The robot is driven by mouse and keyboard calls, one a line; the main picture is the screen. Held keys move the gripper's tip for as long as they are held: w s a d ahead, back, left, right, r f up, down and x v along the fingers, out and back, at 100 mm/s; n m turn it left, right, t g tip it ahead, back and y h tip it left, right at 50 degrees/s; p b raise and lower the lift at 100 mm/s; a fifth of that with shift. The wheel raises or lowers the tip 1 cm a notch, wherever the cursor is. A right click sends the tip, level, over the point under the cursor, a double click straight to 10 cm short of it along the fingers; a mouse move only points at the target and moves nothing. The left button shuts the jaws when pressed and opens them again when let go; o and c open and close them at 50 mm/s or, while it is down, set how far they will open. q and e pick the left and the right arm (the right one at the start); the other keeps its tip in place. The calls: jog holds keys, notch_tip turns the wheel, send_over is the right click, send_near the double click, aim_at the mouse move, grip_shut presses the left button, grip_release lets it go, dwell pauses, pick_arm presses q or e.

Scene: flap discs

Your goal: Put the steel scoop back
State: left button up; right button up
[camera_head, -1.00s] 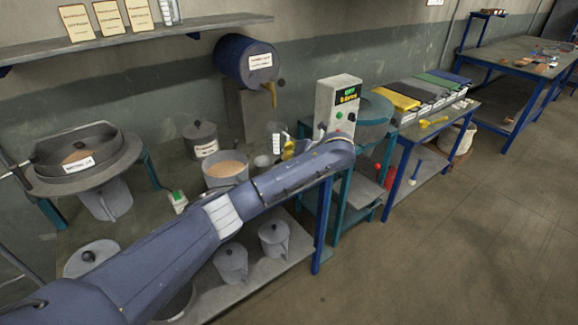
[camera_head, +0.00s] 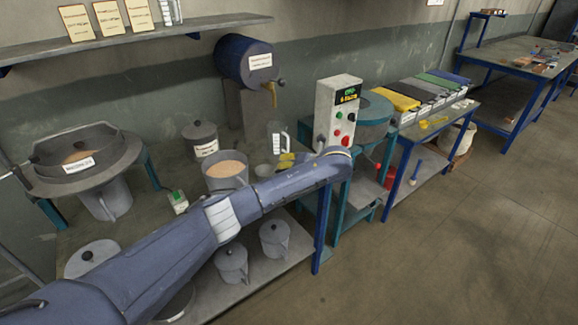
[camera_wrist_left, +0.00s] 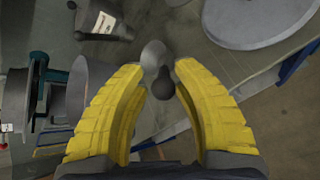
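My left arm reaches in from the lower left in the head view. Its yellow-fingered gripper (camera_head: 285,161) is over the bench, right of the open pot of tan material. In the left wrist view the two yellow fingers (camera_wrist_left: 160,75) stand on either side of the grey steel scoop (camera_wrist_left: 154,55), whose dark rounded part lies between them. The scoop's bowl also shows in the head view (camera_head: 263,170), just left of the fingers, beside the pot. My right gripper is not in view.
The open pot (camera_head: 225,181), a clear jug (camera_head: 277,136) and a lidded canister (camera_head: 200,139) stand close by. A control box (camera_head: 337,112) rises to the right. A round sieve (camera_head: 85,158) stands at left. Lidded cans sit on the lower shelf.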

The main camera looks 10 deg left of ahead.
pick_arm(q)
jog(key=v, duration=1.2)
jog(key=s+a+f+n+g+h, duration=0.15)
jog(key=s+f+n, duration=0.25)
jog(key=f, duration=1.1)
jog(key=s+a+f+n+g+h, duration=0.1)
jog(key=s+f+n+g+h, duration=0.2)
jog(key=f, duration=1.2)
jog(key=s+a+f+n+g+h, duration=0.15)
jog(key=s+f+n, duration=0.25)
jog(key=s+f, duration=0.6)
jog(key=s+a+f+n+h, duration=0.15)
jog(key=s+f+n, duration=0.4)
jog(key=f, duration=0.85)
jog(key=s+a+f+n+h, duration=0.1)
jog(key=s+a+f+n, duration=0.25)
jog(key=s+f, duration=0.6)
jog(key=s+a+f+n, duration=0.2)
jog(key=s+f+n, duration=0.3)
jog(key=s, duration=0.8)
jog(key=s+a+f+n, duration=0.2)
jog(key=s+a+n, duration=0.1)
jog(key=s, duration=0.8)
jog(key=s+a+f+n, duration=0.2)
jog(key=s+a+f, duration=0.1)
jog(key=s, duration=0.8)
jog(key=shift+s+a+f+n+h, duration=0.15)
jog(key=shift+s+f+n+h, duration=0.2)
jog(key=shift+s+n, duration=0.05)
